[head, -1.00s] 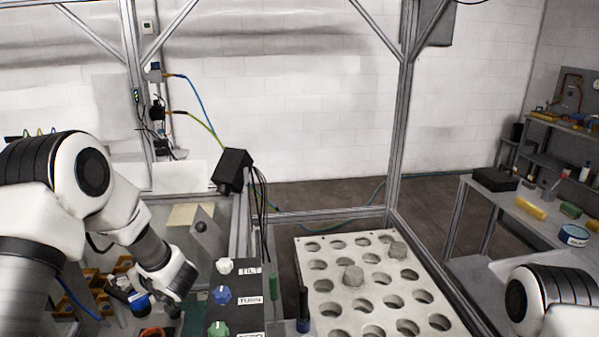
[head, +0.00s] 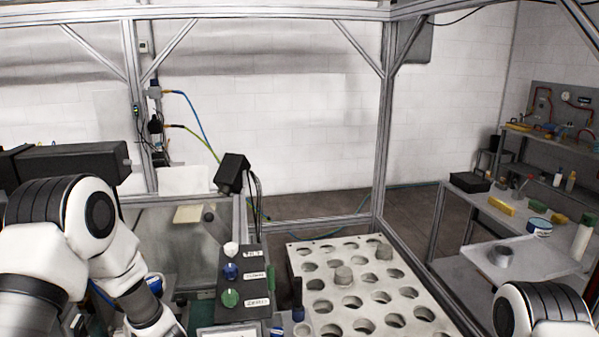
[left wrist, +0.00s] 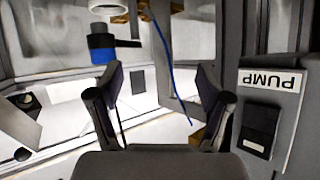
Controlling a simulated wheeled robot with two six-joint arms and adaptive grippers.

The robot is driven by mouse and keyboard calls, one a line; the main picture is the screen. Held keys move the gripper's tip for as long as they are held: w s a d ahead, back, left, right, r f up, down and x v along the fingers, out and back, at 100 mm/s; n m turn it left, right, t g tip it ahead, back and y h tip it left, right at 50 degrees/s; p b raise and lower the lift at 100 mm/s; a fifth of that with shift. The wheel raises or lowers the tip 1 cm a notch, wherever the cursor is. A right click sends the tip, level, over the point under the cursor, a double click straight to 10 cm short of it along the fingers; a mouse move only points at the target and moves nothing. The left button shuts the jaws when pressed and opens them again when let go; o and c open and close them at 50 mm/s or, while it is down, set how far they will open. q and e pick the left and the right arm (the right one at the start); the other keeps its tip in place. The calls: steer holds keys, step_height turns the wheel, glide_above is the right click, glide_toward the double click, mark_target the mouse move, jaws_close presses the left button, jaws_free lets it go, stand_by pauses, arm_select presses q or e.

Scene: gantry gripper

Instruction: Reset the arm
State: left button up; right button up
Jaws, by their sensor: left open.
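My left arm comes in from the left of the head view and bends down to the bottom edge, left of the knob panel; its fingertips are not clear there. In the left wrist view my left gripper (left wrist: 160,88) is open, with two dark fingers spread apart and nothing held between them. A panel labelled PUMP (left wrist: 272,80), upside down in this view, with a dark switch (left wrist: 258,130), stands right of the fingers. Part of my right arm shows at the lower right of the head view; its gripper is out of sight.
The knob panel (head: 250,283) has white, blue and green knobs. A white tray with holes (head: 310,262) stands to its right, with two grey plugs. A black box (head: 232,172) sits on the frame. In the wrist view, a black-and-blue part (left wrist: 103,48) hangs beyond the left finger.

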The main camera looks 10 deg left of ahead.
arm_select(q)
steer(key=s+d+f+m+g+h+b, duration=0.1)
steer(key=s+d+f+m+h, duration=0.2)
steer(key=s+d+f, duration=0.45)
steer(key=s+d+f+m+h+b, duration=0.2)
steer(key=s+d+f+m+h, duration=0.15)
steer(key=f, duration=0.65)
steer(key=s+d+f+m+g+h, duration=0.1)
steer(key=s+d+f+g+h, duration=0.1)
steer(key=s, duration=0.8)
steer(key=s+d+f+m+g+h+b, duration=0.1)
steer(key=s+d+f+m+g+h, duration=0.1)
steer(key=s+d+f, duration=0.4)
steer(key=s+d+g, duration=0.1)
steer(key=s, duration=0.4)
steer(key=shift+g+b, duration=0.3)
steer(key=shift+g, duration=0.1)
